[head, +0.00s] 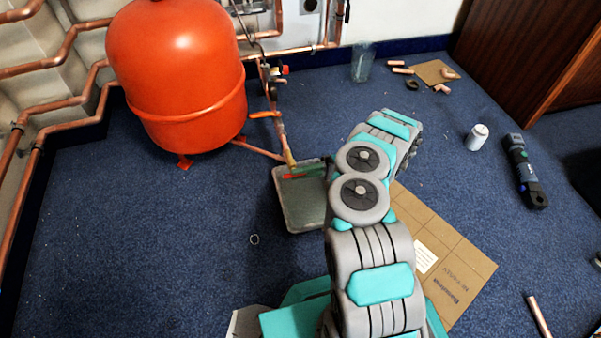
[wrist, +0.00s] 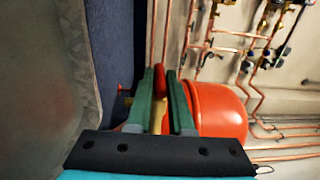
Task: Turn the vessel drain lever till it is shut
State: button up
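The drain lever is red and shows in the head view (head: 293,177) at the lower end of the copper pipe, over a grey tray (head: 303,212). In the wrist view the red lever (wrist: 160,82) appears between my fingertips, with a brass valve body (wrist: 157,118) in the gap behind. My gripper (head: 309,168) has green fingers and reaches the lever from the right. Its fingers (wrist: 160,88) stand apart around the lever; contact is not clear. The red vessel (head: 180,75) stands behind left. My arm hides part of the tray and gripper.
Copper pipes (head: 60,125) run along the left wall. A glass jar (head: 362,62), a white can (head: 477,137), a dark tool (head: 525,170) and cardboard (head: 450,255) lie to the right.

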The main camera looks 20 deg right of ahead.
jog(key=o, duration=0.4)
jog(key=shift+o, duration=0.2)
jog(key=shift+d, duration=0.15)
jog(key=d, duration=0.7)
jog(key=shift+d+f, duration=0.25)
dwell(0.6)
